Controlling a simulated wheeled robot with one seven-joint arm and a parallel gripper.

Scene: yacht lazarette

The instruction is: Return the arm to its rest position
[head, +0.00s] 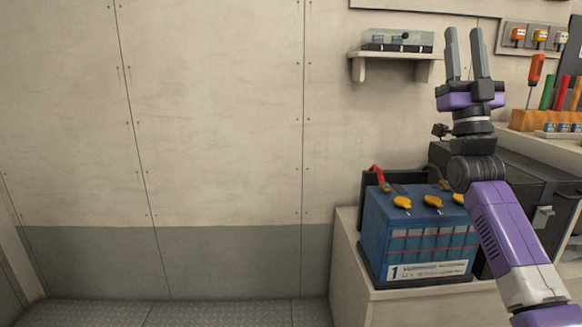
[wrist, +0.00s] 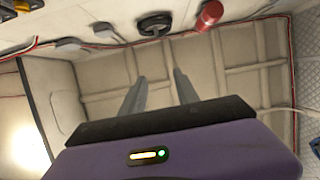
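My gripper (head: 466,54) is raised at the right of the head view, its two fingers pointing up with a clear gap between them. It is open and empty. In the head view it stands in front of the wall, just right of a small shelf. In the wrist view my gripper (wrist: 158,88) shows its two grey fingers apart, with nothing between them and the ceiling beyond. My purple forearm rises from the lower right, in front of the battery and the black case.
A blue battery (head: 405,235) with yellow caps sits on a pale bench (head: 348,262). A black case (head: 520,180) stands beside it. A wall shelf (head: 400,56) holds a clear-lidded box. An orange tool rack (head: 535,120) is at far right. The left floor is clear.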

